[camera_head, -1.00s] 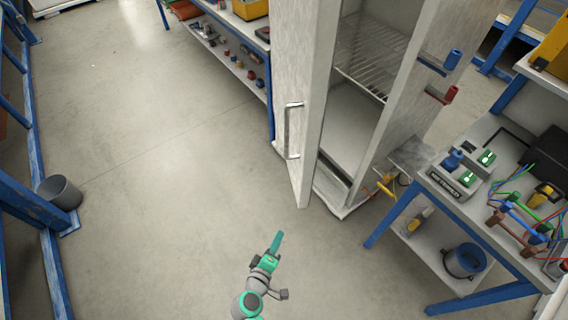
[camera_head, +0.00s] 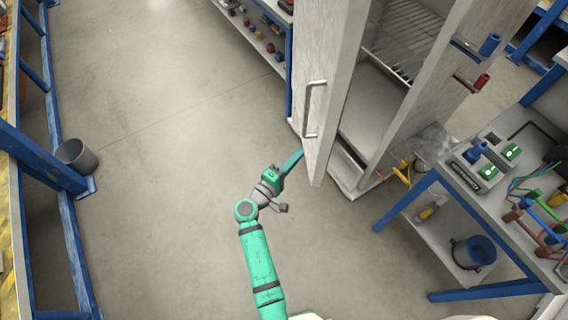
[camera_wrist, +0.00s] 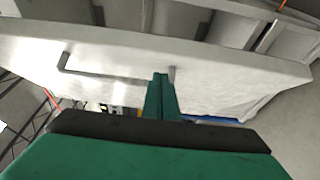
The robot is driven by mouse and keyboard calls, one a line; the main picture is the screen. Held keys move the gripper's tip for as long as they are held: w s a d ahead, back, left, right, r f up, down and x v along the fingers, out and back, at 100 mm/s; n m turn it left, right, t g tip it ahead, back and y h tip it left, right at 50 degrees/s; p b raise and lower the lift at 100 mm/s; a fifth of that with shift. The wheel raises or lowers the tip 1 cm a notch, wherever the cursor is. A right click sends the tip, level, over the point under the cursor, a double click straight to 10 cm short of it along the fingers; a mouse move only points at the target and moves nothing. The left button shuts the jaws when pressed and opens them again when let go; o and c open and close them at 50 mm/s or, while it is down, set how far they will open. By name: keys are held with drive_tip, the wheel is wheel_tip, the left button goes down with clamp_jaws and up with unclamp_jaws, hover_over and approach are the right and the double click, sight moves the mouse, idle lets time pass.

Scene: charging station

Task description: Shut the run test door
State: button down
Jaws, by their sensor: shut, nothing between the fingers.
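The white cabinet door (camera_head: 330,75) stands part open, swung out to the left of the cabinet opening, with a grey bar handle (camera_head: 307,110) on its outer face. The cabinet (camera_head: 440,85) shows a wire rack inside. My gripper (camera_head: 299,156) is shut and empty, its green fingers pointing at the lower part of the door just below the handle. In the wrist view the fingers (camera_wrist: 161,95) are together in front of the door's face (camera_wrist: 210,85), close to one end of the handle (camera_wrist: 100,73). I cannot tell whether they touch the door.
A blue-legged workbench (camera_head: 480,170) with a switch box and coloured wires stands at the right. A grey bin (camera_head: 76,156) stands by the blue frame at the left. Shelves (camera_head: 265,35) stand behind the door. The floor between is clear.

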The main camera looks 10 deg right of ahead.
sight(320, 139)
drive_tip(key=shift+w+d, duration=0.4)
drive_tip(key=shift+d, duration=0.6)
drive_tip(key=shift+w+d, duration=0.35)
drive_tip(key=shift+d, duration=0.7)
drive_tip(key=shift+w+d, duration=0.4)
drive_tip(key=shift+d, duration=0.6)
